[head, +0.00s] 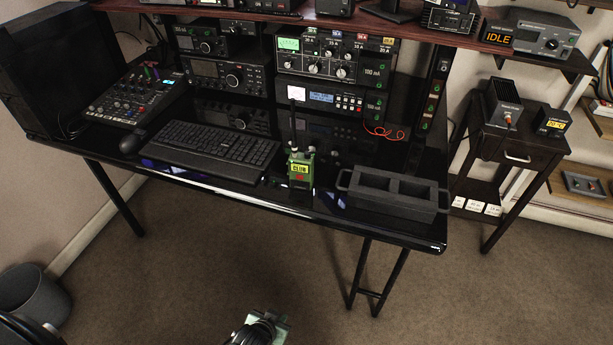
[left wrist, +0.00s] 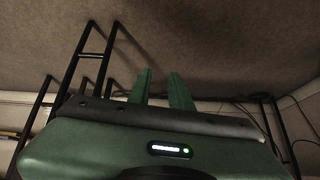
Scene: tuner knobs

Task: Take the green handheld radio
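The green handheld radio (head: 300,168) stands upright near the front edge of the black desk (head: 215,187), with a thin antenna and a yellow label reading CLUB. My left gripper (left wrist: 160,88) shows in the left wrist view, with two green fingers apart and nothing visible between them. It points toward the carpet and black metal legs; the radio is not in that view. A green and black part of my arm shows at the bottom of the head view, well below the desk edge, with no fingers clearly visible. My right gripper cannot be made out.
A black keyboard (head: 228,152) lies left of the radio, and a dark two-compartment tray with handles (head: 392,204) sits to its right. Stacked radio equipment (head: 330,55) stands behind. A side table (head: 505,130) stands at right. Carpet in front is open.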

